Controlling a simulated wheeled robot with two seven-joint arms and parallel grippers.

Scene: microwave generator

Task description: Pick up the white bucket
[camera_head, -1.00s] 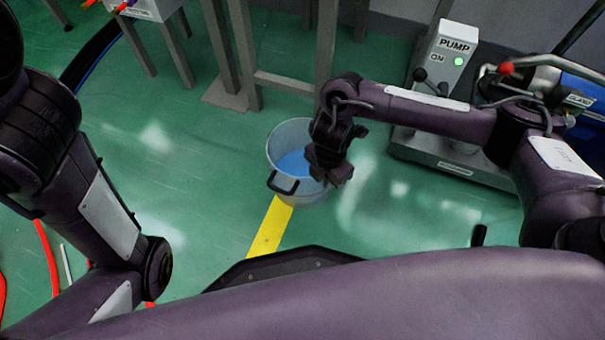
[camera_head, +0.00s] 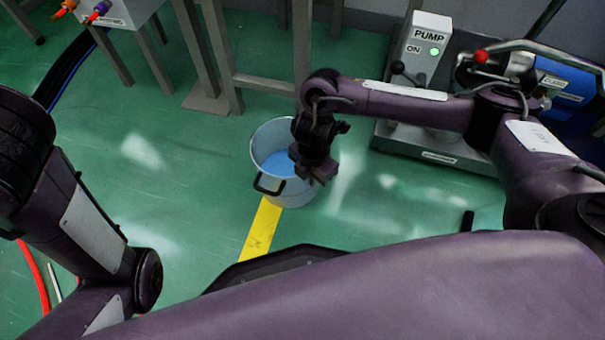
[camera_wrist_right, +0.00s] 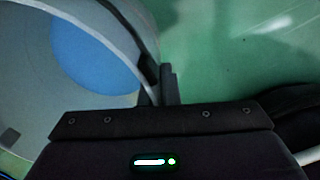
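The white bucket (camera_head: 290,192) stands upright on the green floor in the head view, with blue inside and a black handle on its near side. My right gripper (camera_head: 316,173) is at its right rim and hides part of that side. In the right wrist view, the bucket (camera_wrist_right: 28,62) fills the left side, and its rim runs up to the dark fingers of my right gripper (camera_wrist_right: 160,85). The fingers look close together at the rim. Whether they grip it is not clear. My left arm shows at the left, but its gripper is out of view.
A pump unit with a control box (camera_head: 424,45) stands at the back right. Grey frame legs (camera_head: 222,50) stand behind the bucket. A yellow floor stripe (camera_head: 261,228) runs toward me from it. Red hose (camera_head: 34,272) lies at lower left. Open floor lies left of the bucket.

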